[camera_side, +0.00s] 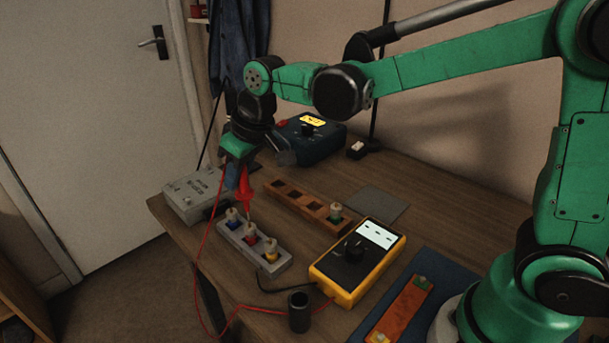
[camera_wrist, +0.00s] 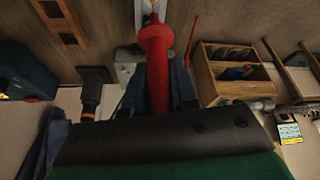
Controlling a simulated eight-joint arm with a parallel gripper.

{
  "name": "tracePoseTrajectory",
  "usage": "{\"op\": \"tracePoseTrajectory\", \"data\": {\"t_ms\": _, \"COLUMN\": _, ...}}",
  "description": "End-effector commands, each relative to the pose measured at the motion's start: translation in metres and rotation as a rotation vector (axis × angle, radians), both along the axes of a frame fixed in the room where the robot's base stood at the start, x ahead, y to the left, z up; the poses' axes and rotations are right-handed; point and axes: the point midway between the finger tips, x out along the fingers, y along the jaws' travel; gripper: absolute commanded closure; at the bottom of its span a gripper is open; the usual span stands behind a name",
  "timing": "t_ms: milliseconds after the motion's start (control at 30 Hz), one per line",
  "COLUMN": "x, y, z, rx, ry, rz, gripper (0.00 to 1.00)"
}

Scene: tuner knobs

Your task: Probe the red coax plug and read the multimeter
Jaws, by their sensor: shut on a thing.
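My gripper (camera_side: 241,170) is shut on a red probe (camera_side: 245,188) with a red lead, held upright with its tip pointing down. In the wrist view the red probe (camera_wrist: 156,60) runs up from between the fingers. The tip is over the grey block (camera_side: 276,264), which holds plugs with blue, red and yellow bases in a row. The red plug (camera_side: 250,239) is the middle one, just below the tip; I cannot tell whether they touch. The yellow multimeter (camera_side: 343,284) lies to the right, its screen (camera_side: 377,234) lit with dashes.
A wooden rack (camera_side: 297,203) with a green plug (camera_side: 335,214) lies behind the block. A grey box (camera_side: 192,196) is at the left table edge. A dark cup (camera_side: 299,311) stands in front of the multimeter. A blue device (camera_side: 309,140) is at the back.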

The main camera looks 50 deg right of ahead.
Motion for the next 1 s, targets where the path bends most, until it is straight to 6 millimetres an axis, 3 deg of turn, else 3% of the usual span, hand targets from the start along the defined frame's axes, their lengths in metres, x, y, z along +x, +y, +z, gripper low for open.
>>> {"op": "tracePoseTrajectory", "data": {"t_ms": 1000, "x": 0.0002, "y": 0.0000, "z": -0.0057, "rx": 0.000, "ry": 0.000, "rz": 0.000, "gripper": 1.00}}
